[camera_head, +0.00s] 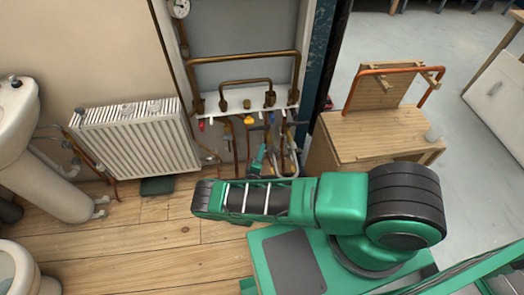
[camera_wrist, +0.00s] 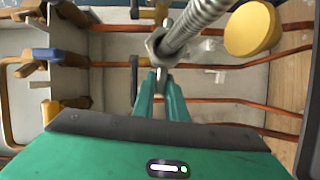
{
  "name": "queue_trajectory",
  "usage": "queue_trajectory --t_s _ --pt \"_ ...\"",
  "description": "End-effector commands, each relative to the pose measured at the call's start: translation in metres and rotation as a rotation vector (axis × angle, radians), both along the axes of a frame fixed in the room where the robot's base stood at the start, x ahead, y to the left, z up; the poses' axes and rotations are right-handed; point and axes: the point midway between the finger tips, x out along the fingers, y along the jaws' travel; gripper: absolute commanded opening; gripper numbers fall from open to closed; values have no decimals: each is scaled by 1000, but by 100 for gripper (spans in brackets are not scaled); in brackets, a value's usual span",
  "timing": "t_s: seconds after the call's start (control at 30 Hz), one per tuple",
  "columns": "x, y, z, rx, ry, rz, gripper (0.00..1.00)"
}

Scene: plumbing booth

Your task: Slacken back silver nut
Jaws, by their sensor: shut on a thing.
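A silver hex nut (camera_wrist: 158,44) sits at the end of a ribbed silver hose (camera_wrist: 198,18) in the wrist view. My gripper (camera_wrist: 160,80) has its two green fingers close together just below the nut, shut on a small silver piece (camera_wrist: 160,77) that reaches up to it. I cannot tell whether this piece is part of the nut or a separate tool. In the head view my gripper (camera_head: 258,158) is among the pipes under the white manifold shelf; its tips and the nut are too small to make out there.
A yellow round knob (camera_wrist: 252,28) is close on the right of the hose. Copper pipes (camera_wrist: 240,100) run behind my fingers. A blue-handled valve (camera_wrist: 48,55) is at left. A white radiator (camera_head: 137,135) and a wooden bench (camera_head: 375,135) flank the pipes.

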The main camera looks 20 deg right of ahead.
Motion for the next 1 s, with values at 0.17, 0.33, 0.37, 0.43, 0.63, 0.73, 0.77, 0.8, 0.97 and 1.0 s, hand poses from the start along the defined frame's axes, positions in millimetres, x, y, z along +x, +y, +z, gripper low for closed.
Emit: queue_trajectory --t_s 0.17,0.33,0.37,0.43,0.63,0.73,0.77,0.8,0.97,1.0 --pt "0 3 -5 -40 9 3 0" --pt "0 3 -5 -55 12 5 0" --pt "0 3 -5 -56 11 4 0" --pt "0 3 -6 -57 12 5 0" --pt "0 4 -6 -55 12 6 0" --pt "0 3 -5 -56 11 4 30" --pt "0 3 -5 -57 11 4 30" --pt "0 3 -5 -57 11 3 30" --pt "0 2 -4 -59 10 2 30" --pt "0 2 -4 -59 10 2 30"
